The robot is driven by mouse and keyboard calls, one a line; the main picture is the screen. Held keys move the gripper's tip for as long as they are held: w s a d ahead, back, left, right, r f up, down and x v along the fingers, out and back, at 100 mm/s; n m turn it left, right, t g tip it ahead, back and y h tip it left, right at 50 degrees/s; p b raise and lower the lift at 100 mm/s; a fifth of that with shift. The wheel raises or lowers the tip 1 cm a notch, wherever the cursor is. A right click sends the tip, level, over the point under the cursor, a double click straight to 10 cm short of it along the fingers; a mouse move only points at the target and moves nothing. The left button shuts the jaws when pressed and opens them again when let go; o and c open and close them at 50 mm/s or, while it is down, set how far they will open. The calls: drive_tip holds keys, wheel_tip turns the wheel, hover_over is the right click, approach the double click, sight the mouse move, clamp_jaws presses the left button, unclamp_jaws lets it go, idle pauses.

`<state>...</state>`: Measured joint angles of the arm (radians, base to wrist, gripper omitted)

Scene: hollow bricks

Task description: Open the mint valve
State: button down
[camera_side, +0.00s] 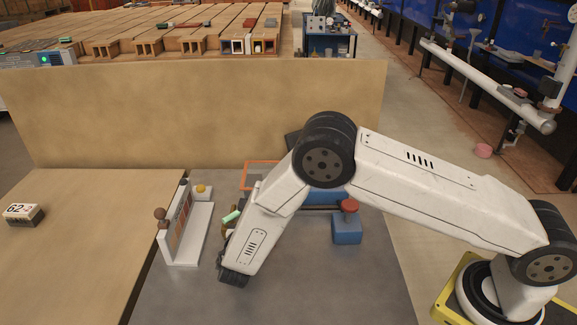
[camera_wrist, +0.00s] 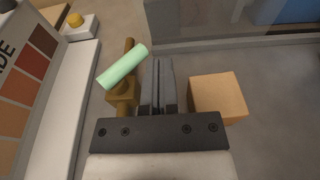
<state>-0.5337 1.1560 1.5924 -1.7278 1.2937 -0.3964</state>
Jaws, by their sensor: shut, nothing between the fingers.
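The mint valve handle (camera_wrist: 122,67) is a pale green bar on a brass valve body (camera_wrist: 122,99). In the wrist view it lies slanted, its right end higher in the picture. It also shows in the side view (camera_side: 231,217), just left of my arm's lower link, which hides part of the valve. My gripper (camera_wrist: 162,64) is shut and empty, its fingers just right of the handle's right end. I cannot tell whether they touch it. In the side view my fingers are hidden behind my arm.
A tan block (camera_wrist: 218,97) stands close to the right of my fingers. A white stand with colour patches (camera_side: 187,230) and a yellow button (camera_side: 201,188) are left of the valve. A blue box with a red knob (camera_side: 347,229) is to the right. A tan panel (camera_side: 200,115) closes the back.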

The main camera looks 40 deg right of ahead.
drive_tip(key=s, duration=0.4)
drive_tip(key=s+r, duration=0.1)
drive_tip(key=s, duration=0.3)
drive_tip(key=s+r, duration=0.1)
drive_tip(key=s, duration=0.3)
drive_tip(key=shift+s+a+r, duration=0.1)
drive_tip(key=shift+s+r, duration=0.15)
drive_tip(key=shift+r, duration=0.15)
